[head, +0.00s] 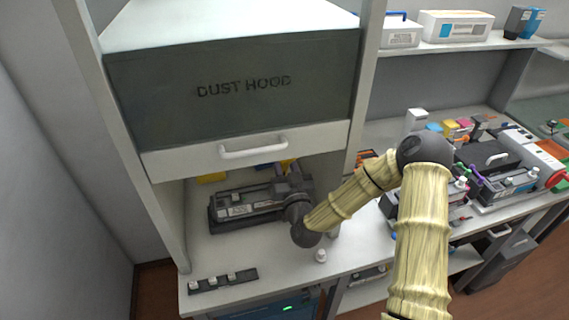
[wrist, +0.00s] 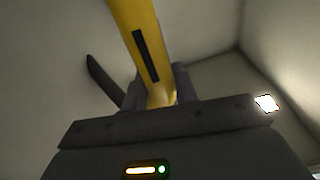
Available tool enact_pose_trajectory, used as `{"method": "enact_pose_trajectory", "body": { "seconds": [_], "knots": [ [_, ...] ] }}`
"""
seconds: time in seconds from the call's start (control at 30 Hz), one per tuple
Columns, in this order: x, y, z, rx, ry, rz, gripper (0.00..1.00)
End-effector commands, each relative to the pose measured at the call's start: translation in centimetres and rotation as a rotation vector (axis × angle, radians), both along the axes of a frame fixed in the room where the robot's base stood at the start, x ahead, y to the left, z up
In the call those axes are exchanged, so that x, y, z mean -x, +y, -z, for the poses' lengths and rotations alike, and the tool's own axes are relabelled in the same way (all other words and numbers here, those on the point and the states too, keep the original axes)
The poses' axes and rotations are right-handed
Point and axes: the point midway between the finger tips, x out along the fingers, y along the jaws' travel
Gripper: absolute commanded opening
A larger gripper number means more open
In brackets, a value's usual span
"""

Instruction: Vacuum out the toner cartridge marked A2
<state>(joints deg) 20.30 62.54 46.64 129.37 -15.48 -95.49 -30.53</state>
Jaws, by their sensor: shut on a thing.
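A dark toner cartridge (head: 245,203) with a pale label lies on the bench under the dust hood (head: 243,90). I cannot read its marking. My gripper (head: 286,180) is inside the hood opening at the cartridge's right end, and my wrist hides part of that end. In the wrist view my gripper (wrist: 156,97) is shut on a yellow tool (wrist: 140,40) with a black stripe, which rises up and to the left. I cannot tell from the head view whether gripper or tool touches the cartridge. The cartridge is not clear in the wrist view.
The hood's sash with its white handle (head: 253,147) hangs above my forearm. A dark strip with small white knobs (head: 222,281) lies at the front left, and a small white knob (head: 320,255) stands in front. More cartridges and a printer (head: 495,165) crowd the right bench.

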Motion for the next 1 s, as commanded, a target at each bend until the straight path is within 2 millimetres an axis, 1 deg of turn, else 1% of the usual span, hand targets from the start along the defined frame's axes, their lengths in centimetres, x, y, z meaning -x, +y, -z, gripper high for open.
{"method": "enact_pose_trajectory", "body": {
  "seconds": [0.33,0.5,0.77,1.0],
  "knots": [
    [0.29,0.34,0.7,0.001,-0.001,-0.004,0.06],
    [0.35,0.2,0.96,0.001,-0.001,0.0,0.06],
    [0.28,-0.1,0.92,0.001,0.0,0.005,0.06],
    [0.37,0.24,0.91,0.0,0.0,-0.001,0.06]
  ]
}}
